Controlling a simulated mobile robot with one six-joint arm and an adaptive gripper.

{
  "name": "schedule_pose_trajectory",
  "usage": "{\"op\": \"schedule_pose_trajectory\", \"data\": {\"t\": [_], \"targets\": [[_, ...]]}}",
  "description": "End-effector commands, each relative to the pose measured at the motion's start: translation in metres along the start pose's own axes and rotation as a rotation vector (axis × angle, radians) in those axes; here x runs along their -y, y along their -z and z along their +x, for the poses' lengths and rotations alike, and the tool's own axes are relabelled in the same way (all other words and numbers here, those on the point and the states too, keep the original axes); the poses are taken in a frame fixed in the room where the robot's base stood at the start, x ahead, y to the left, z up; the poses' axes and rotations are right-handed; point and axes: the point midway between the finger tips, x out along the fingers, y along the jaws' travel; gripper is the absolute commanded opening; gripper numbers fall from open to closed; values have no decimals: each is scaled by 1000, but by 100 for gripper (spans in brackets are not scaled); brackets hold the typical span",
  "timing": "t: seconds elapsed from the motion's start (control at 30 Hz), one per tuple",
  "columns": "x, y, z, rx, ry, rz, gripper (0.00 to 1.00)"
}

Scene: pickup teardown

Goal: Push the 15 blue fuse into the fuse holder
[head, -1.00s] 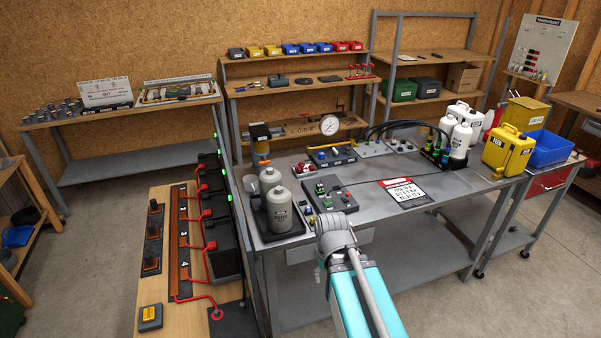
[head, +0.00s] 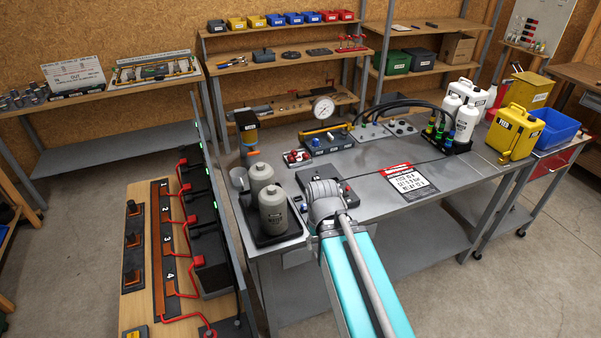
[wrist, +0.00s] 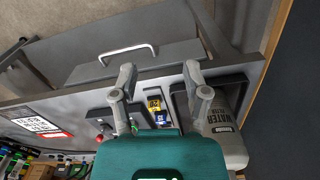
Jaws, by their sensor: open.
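A blue fuse block (wrist: 161,117) marked 15 shows in the wrist view, just below a yellow fuse block (wrist: 154,103). My gripper (wrist: 159,70) is open, with one finger on each side of the two blocks in the picture. Nothing is visibly held. The teal gripper body covers what lies below the blue fuse. Whether a finger touches either block, and how deep the blue fuse sits, I cannot tell. In the head view, my arm hides much of the dark panel (head: 345,187) on the bench. The fuse holder is not clearly made out.
A red-and-white sheet (head: 408,182) lies to the right. A metal drawer handle (wrist: 128,53) shows at the bench front.

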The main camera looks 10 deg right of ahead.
Motion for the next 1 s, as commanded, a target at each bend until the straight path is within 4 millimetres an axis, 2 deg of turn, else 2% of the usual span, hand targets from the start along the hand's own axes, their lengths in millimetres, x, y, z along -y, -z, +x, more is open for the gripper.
{"op": "schedule_pose_trajectory", "data": {"t": [0.57,0.77,1.0], "targets": [[0,5,-1,0,0,-25,60],[-7,24,-5,0,0,-143,60],[-6,68,-13,0,0,-438,60]]}}
